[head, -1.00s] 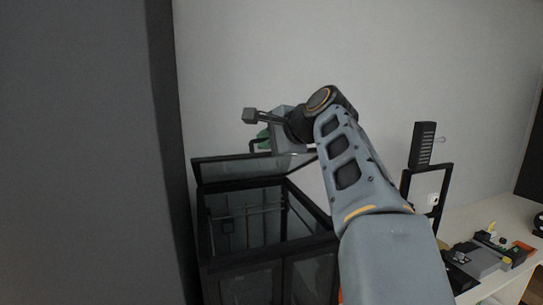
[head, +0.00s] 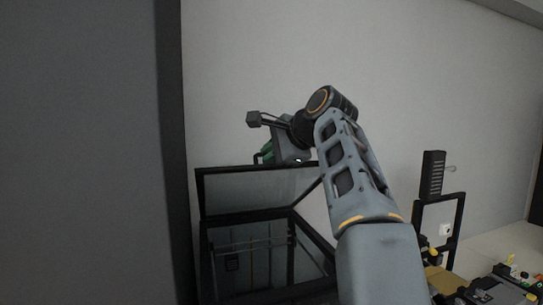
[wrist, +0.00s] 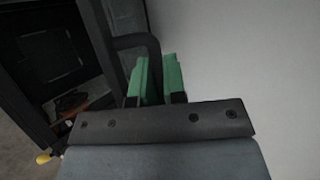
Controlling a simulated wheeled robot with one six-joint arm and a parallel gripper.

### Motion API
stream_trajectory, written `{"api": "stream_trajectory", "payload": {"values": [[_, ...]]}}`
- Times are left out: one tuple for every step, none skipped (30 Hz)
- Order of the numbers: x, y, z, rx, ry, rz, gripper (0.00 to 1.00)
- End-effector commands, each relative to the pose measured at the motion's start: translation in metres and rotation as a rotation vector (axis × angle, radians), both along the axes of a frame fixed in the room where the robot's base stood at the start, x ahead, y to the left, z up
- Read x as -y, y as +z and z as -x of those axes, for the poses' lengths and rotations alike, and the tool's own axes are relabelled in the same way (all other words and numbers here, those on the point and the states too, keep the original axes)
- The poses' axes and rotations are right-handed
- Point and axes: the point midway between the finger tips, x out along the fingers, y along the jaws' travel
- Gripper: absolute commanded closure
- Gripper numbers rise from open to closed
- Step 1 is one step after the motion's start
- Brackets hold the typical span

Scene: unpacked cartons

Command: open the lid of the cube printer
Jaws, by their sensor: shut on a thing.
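The cube printer (head: 312,239) is a black-framed box with clear panels, low in the middle of the head view. Its lid (head: 255,190), a glass pane in a black frame, stands raised at a steep tilt along the back edge, and the top opening shows below it. My gripper (head: 264,154) is at the lid's upper edge, its green fingers partly hidden. In the wrist view the green fingers (wrist: 158,80) are shut on the black lid handle (wrist: 137,42). The lid's frame (wrist: 97,40) runs beside it.
A large dark panel (head: 85,150) stands close on the left. A plain wall (head: 400,70) is behind the printer. On the right, a black frame-shaped device (head: 434,180) and a table with several small items (head: 495,290) stand near my arm.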

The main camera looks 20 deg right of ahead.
Motion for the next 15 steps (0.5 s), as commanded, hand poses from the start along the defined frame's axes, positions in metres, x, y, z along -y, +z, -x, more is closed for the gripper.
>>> {"api": "stream_trajectory", "payload": {"values": [[-0.0004,-0.0007,-0.0004,-0.002,0.002,-0.002,1.00],[-0.0004,-0.0007,-0.0004,-0.002,0.002,-0.002,1.00],[-0.0003,-0.0008,-0.0004,-0.001,0.002,-0.002,1.00],[-0.0002,-0.0008,-0.0003,-0.001,0.002,-0.002,0.87],[-0.0001,-0.0008,-0.0003,-0.001,0.002,-0.002,0.84],[0.0000,-0.0008,-0.0002,-0.001,0.002,-0.002,0.80],[0.0002,-0.0007,-0.0003,-0.001,0.001,-0.002,0.80],[0.0003,-0.0006,-0.0002,-0.001,0.001,-0.002,0.80],[0.0006,-0.0006,-0.0001,0.000,0.000,-0.001,0.80],[0.0007,-0.0006,0.0000,0.000,0.000,-0.001,0.80],[0.0008,-0.0005,0.0000,0.000,0.000,-0.001,0.80],[0.0010,-0.0003,0.0002,0.000,-0.001,-0.001,0.80],[0.0012,-0.0001,0.0005,0.000,-0.001,-0.001,0.80],[0.0016,0.0004,0.0012,0.000,-0.002,-0.001,0.80],[0.0023,0.0015,0.0025,0.001,-0.002,-0.001,0.80]]}}
